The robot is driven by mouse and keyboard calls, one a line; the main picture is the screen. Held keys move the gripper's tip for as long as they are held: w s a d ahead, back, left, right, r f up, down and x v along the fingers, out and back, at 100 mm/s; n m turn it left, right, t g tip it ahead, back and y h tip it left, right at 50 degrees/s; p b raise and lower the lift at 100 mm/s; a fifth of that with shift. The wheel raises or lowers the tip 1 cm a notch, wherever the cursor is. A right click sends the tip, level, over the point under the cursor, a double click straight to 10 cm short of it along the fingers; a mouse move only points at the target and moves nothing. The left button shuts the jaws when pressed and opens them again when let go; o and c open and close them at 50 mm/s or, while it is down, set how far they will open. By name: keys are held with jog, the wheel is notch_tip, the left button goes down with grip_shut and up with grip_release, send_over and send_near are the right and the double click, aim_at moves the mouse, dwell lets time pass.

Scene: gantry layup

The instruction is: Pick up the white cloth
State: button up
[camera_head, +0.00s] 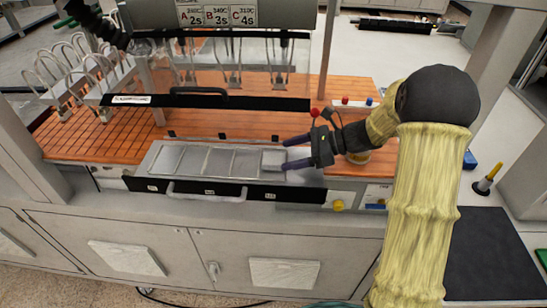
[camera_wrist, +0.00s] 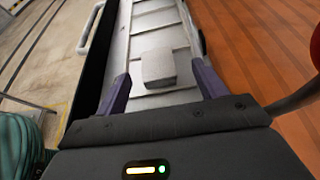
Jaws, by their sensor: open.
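A small pale, rounded square that looks like the folded white cloth (camera_head: 272,160) lies at the right end of a shallow grey tray (camera_head: 167,161) with thin dividers. It also shows in the wrist view (camera_wrist: 158,67), ahead of and between the fingers. My gripper (camera_head: 285,154) is open, with its two purple fingers pointing left at the tray's right end. In the wrist view the gripper (camera_wrist: 160,72) has one finger on each side of the cloth, with gaps on both sides. I cannot tell whether the fingertips are level with the cloth.
The tray has a black front with a pale handle (camera_head: 213,197). Behind it is an orange slatted surface (camera_head: 230,120). A clear-fronted hood (camera_head: 217,72) with a black handle hangs above and behind the tray. Wire racks (camera_head: 75,70) stand at the left. A black mat (camera_head: 490,255) lies at the right.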

aim_at(274, 158)
jog(key=shift+a, duration=0.15)
jog(key=p+x, duration=0.1)
jog(key=x, duration=0.1)
jog(key=p+x, duration=0.1)
jog(key=x, duration=0.1)
jog(key=shift+s+a+p, duration=0.2)
jog(key=shift+a+p, duration=0.1)
jog(key=shift+a, duration=0.05)
jog(key=shift+a+f, duration=0.2)
jog(key=c, duration=1.1)
jog(key=shift+o, duration=0.2)
notch_tip(274, 158, up, 7)
jog(key=shift+d+r+b, duration=0.1)
jog(key=shift+b, duration=1.15)
jog(key=s+b, duration=0.5)
jog(key=s, duration=1.3)
jog(key=shift+a, duration=0.35)
